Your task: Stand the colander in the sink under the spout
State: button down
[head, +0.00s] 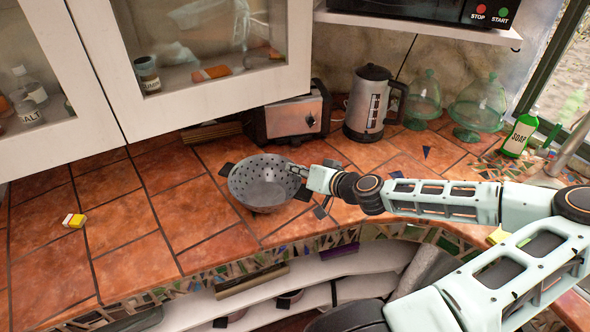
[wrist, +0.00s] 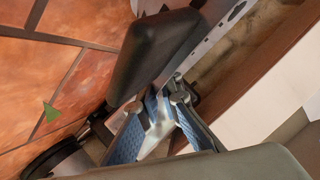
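The grey perforated colander (head: 262,189) stands on the tiled counter in the middle of the head view, its bowl facing up. Dark handles stick out at its left and right. My gripper (head: 318,184) is at the colander's right side, close to the rim; whether it touches is unclear. A metal spout (head: 577,143) shows at the right edge of the head view. The sink basin is not clearly visible behind my arm.
A toaster (head: 288,119), a kettle (head: 368,104) and glass domes (head: 480,101) stand along the back. A green soap bottle (head: 520,133) is near the window. A small yellow-and-white block (head: 74,220) lies at the left, where the counter is mostly clear.

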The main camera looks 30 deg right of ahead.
jog(key=shift+f, duration=0.35)
jog(key=shift+f, duration=0.25)
jog(key=c, duration=2.2)
grip_release()
jog(key=shift+r, duration=0.1)
jog(key=shift+o, duration=0.2)
jog(key=shift+r, duration=0.1)
jog(key=shift+r, duration=0.15)
jog(key=b+v, duration=0.1)
jog(key=v, duration=1.1)
